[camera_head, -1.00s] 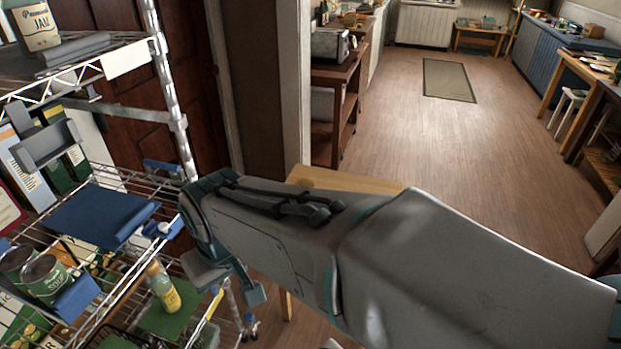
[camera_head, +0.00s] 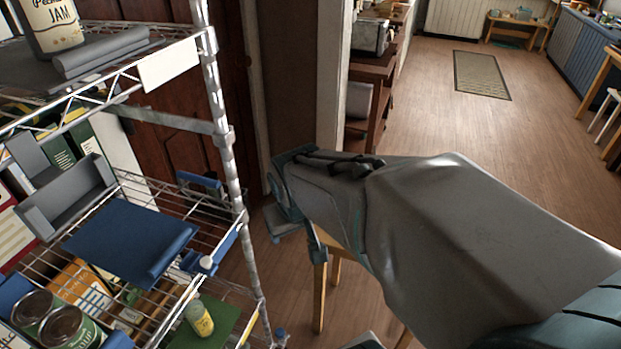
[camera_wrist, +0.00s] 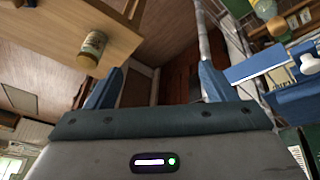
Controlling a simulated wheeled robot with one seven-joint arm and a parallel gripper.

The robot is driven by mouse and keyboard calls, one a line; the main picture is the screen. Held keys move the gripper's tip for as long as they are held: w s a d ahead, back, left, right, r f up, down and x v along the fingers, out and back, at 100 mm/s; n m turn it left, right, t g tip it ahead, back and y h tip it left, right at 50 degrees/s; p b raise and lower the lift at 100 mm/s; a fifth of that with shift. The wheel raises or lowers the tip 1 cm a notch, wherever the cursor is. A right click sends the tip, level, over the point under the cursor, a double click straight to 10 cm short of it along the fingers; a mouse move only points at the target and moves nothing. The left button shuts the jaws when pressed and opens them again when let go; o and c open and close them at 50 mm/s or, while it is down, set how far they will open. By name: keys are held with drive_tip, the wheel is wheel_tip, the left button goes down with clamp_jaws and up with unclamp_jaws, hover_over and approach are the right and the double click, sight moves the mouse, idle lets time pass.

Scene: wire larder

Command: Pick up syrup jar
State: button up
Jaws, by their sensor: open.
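My gripper (camera_wrist: 157,86) is open and empty, with its two blue fingers wide apart in the wrist view. In the head view its end (camera_head: 290,212) shows just right of the wire shelf post. A jar with a pale label (camera_wrist: 92,48) stands on a wooden table top in the wrist view, beyond the left finger and apart from it. Its label is too small to read, so I cannot tell if it is the syrup jar. In the head view my arm hides most of that table. A bottle with a yellow label (camera_head: 199,318) stands low on the shelf.
The wire shelf (camera_head: 222,130) fills the left side. It holds a jam jar (camera_head: 50,25), a blue tray (camera_head: 132,240), a grey holder (camera_head: 68,198) and two cans (camera_head: 68,328). A wooden table (camera_head: 320,290) stands behind my arm. Open floor (camera_head: 440,130) lies beyond.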

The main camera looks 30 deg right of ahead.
drive_tip(key=w+d+f+t+h+b, duration=0.1)
drive_tip(key=w+d+f+t, duration=0.15)
drive_tip(key=d, duration=0.55)
drive_tip(key=w+d+f+t+h+b, duration=0.15)
drive_tip(key=w+d+f, duration=0.25)
drive_tip(key=d, duration=0.5)
drive_tip(key=s+d+f+t+y+b, duration=0.2)
drive_tip(key=s+d+f+t+y, duration=0.15)
drive_tip(key=d+f+t, duration=0.3)
drive_tip(key=x, duration=0.8)
drive_tip(key=shift+d+f+b, duration=0.25)
drive_tip(key=shift+d+b, duration=0.1)
drive_tip(key=x, duration=0.2)
drive_tip(key=f+x, duration=0.1)
drive_tip(key=x, duration=0.2)
drive_tip(key=shift+s, duration=0.2)
drive_tip(key=c, duration=1.5)
drive_tip(key=shift+o, duration=0.2)
drive_tip(key=shift+r, duration=0.15)
